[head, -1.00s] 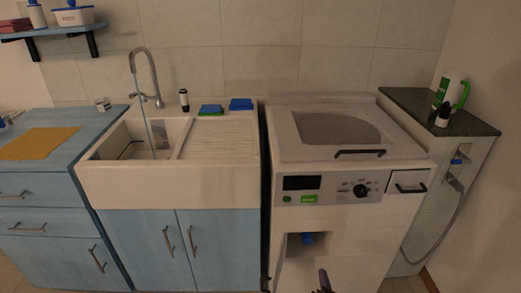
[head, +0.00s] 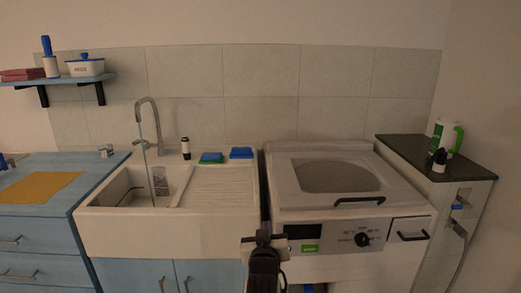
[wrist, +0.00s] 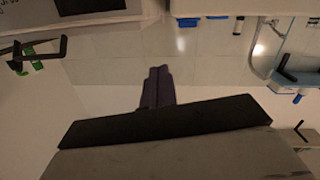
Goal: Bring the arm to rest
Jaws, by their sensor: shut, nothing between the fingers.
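My gripper (head: 263,238) is in the lower middle of the head view, in front of the gap between the sink cabinet and the washing machine. My dark arm rises below it from the bottom edge. In the wrist view the two dark fingers (wrist: 157,88) are together with nothing held. They point toward the tiled wall (wrist: 120,72), apart from everything visible. The wrist picture appears upside down.
The sink (head: 125,225) with a running faucet (head: 150,115) is to the left. The washing machine (head: 400,200) is right of my gripper. A dark-topped side cabinet (head: 430,155) holds bottles. A wall shelf (head: 70,80) is upper left.

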